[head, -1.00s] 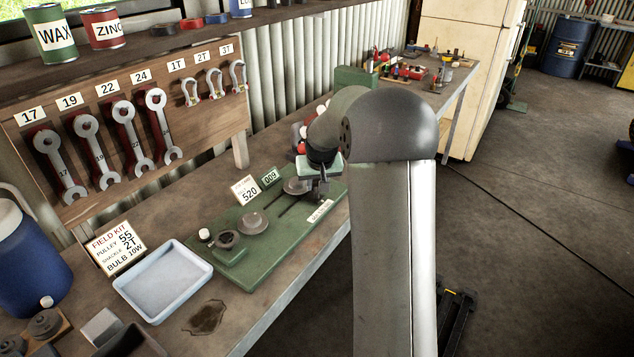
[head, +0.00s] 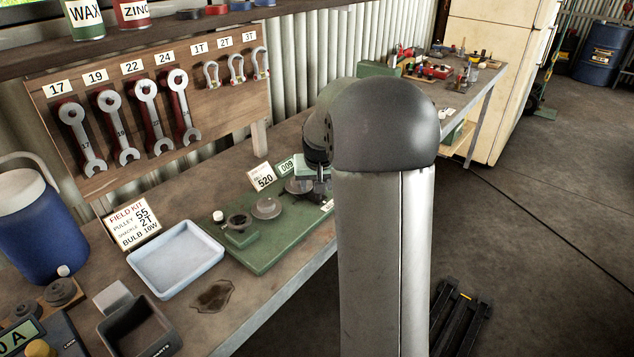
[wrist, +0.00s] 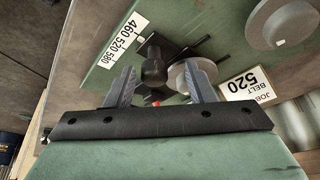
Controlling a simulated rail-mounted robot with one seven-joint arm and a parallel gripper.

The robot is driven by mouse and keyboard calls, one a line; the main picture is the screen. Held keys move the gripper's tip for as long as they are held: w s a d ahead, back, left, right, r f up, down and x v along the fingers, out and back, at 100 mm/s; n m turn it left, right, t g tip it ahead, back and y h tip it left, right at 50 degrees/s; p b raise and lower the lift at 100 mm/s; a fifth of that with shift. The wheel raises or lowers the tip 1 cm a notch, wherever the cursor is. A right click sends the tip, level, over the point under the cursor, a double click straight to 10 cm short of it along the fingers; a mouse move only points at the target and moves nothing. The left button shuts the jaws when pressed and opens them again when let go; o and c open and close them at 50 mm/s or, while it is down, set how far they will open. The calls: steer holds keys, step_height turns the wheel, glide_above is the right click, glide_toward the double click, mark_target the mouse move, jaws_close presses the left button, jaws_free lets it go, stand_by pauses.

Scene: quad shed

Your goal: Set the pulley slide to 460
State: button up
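The pulley slide's dark knob (wrist: 153,66) stands on the green board (head: 262,248) by a slot. The wrist view shows it between and beyond the fingers of my gripper (wrist: 160,74), which are wide apart with no visible contact. The scale label (wrist: 123,39) reading 460, 520, 580 lies left of the knob. A grey pulley disc (wrist: 201,74) is just right of the knob, partly behind the right finger. A card (wrist: 249,87) reads JOB BELT 520.
A small display (head: 286,167) reads 009. Another pulley disc (head: 266,207) and a dark round fitting (head: 239,222) sit on the board. A pale blue tray (head: 176,262) and the field kit card (head: 134,223) are to its left. Wrenches (head: 146,115) hang behind.

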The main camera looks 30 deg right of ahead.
steer(key=shift+d, duration=0.1)
steer(key=shift+r, duration=0.25)
steer(key=b+v, duration=0.1)
steer(key=v, duration=1.6)
steer(key=shift+s+f, duration=0.1)
steer(key=shift+f, duration=0.05)
steer(key=s+a+f+n+g+y, duration=0.1)
steer(key=s+a+f+n, duration=0.1)
steer(key=s+a+f, duration=0.6)
steer(key=s+a+f+n+g+y, duration=0.1)
steer(key=s+a+f+n+g, duration=0.1)
steer(key=s+a+f, duration=0.7)
steer(key=s+a+n, duration=0.1)
steer(key=s+a, duration=0.1)
steer(key=s, duration=0.5)
steer(key=shift+a+f+g, duration=0.3)
steer(key=shift+a, duration=0.05)
